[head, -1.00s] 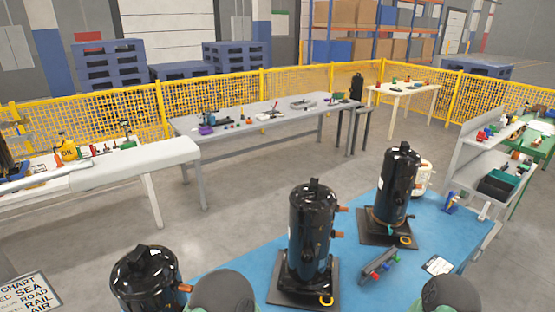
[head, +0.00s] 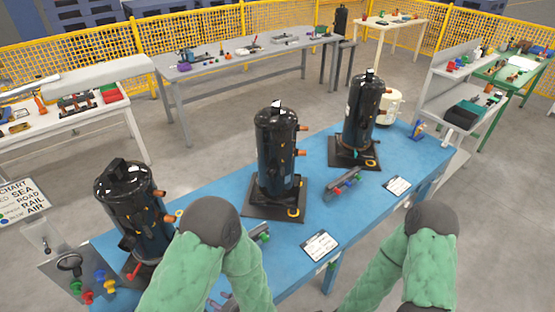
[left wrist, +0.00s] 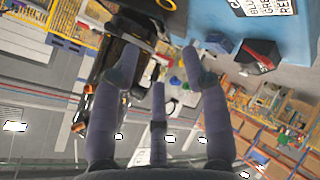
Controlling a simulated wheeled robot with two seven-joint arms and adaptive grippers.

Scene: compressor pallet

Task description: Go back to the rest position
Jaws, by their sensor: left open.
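My left gripper (left wrist: 160,68) shows in the left wrist view with its dark fingers spread and nothing between them. In that tilted view a black compressor (left wrist: 103,85) stands behind the left finger; I cannot tell the gap. In the head view my green left arm (head: 200,265) and right arm (head: 425,262) are bent at the front of the blue table (head: 210,193). The right gripper is out of view. Three black compressors stand upright on the table: left (head: 128,200), middle (head: 277,150) and right (head: 362,110).
A grey rail with coloured pieces (head: 344,183), white label cards (head: 320,246) and a cream canister (head: 389,106) are on the table. Coloured knobs (head: 95,285) sit at its left end. Grey floor (head: 210,130) is clear before the back bench (head: 245,60) and yellow fence.

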